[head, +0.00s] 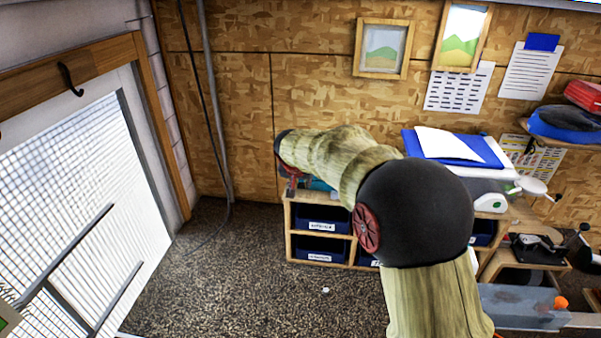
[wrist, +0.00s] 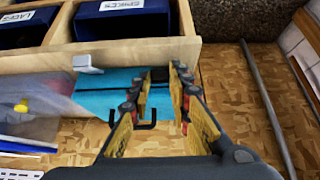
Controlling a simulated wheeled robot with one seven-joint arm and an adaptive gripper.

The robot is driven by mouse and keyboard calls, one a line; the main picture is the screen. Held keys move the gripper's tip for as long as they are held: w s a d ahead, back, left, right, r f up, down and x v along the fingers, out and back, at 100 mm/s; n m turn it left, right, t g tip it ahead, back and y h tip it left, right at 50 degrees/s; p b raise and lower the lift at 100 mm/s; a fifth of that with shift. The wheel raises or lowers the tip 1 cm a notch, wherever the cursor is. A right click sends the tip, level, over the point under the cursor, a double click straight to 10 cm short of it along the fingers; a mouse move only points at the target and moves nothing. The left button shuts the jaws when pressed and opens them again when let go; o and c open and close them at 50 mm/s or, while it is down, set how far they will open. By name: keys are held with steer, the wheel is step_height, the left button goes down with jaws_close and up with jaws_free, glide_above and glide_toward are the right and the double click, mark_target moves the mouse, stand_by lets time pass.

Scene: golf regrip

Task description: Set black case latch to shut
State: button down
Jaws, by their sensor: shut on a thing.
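A teal case (wrist: 105,97) with dark trim sits on top of the shelf unit in the wrist view, and a sliver of it shows in the head view (head: 320,184). A small black latch (wrist: 160,75) shows at its edge, between the fingertips of my gripper (wrist: 162,78). The fingers are close together and shut on this latch. They partly cover it, so whether it is open or closed cannot be told. A thin black handle (wrist: 147,124) sticks out of the case beside the fingers. In the head view my arm hides most of the case and gripper.
Labelled dark blue bins (head: 322,222) fill the wooden shelf unit (head: 288,218). A light grey piece (wrist: 88,63) and a clear bag or box (wrist: 35,95) lie beside the case. A grey pipe (head: 213,100) runs up the wall. The floor (head: 235,290) at front left is largely clear.

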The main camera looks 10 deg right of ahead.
steer(key=shift+w+d+r+g+y+p, duration=0.1)
steer(key=shift+w+r+g+y+p, duration=0.35)
steer(key=shift+p, duration=1.45)
steer(key=shift+s+f, duration=0.1)
steer(key=shift+f, duration=0.1)
steer(key=c, duration=1.6)
jaws_free()
steer(key=shift+c, duration=0.2)
steer(key=shift+h, duration=0.25)
steer(key=v, duration=1.2)
